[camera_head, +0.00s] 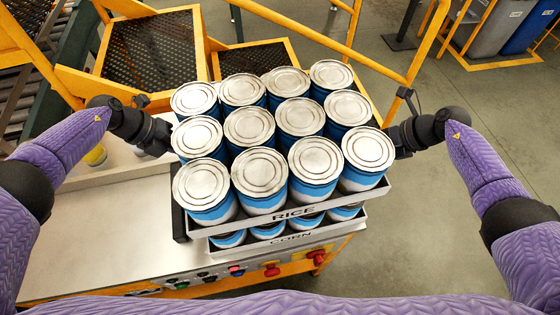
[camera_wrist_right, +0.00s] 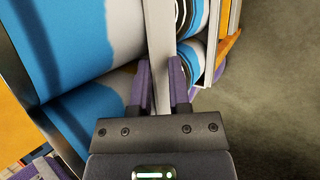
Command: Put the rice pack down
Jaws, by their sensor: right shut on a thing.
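The rice pack is a grey tray marked RICE (camera_head: 345,202) filled with several silver-topped blue and white cans (camera_head: 316,160). It sits level directly over the corn pack, a similar tray marked CORN (camera_head: 328,232); I cannot tell whether the two touch. My right gripper (camera_head: 397,140) is at the rice pack's right side. In the right wrist view its fingers (camera_wrist_right: 160,88) are shut on the tray's thin grey wall (camera_wrist_right: 160,45). My left gripper (camera_head: 168,135) is at the pack's left side; its fingertips are hidden by the cans.
The packs are over a metal work table (camera_head: 105,235) with buttons and red knobs (camera_head: 271,269) along its front. Yellow rails (camera_head: 330,42) and black mesh panels (camera_head: 155,50) stand behind. A yellow-topped object (camera_head: 95,155) is at the left. The table's left part is mostly clear.

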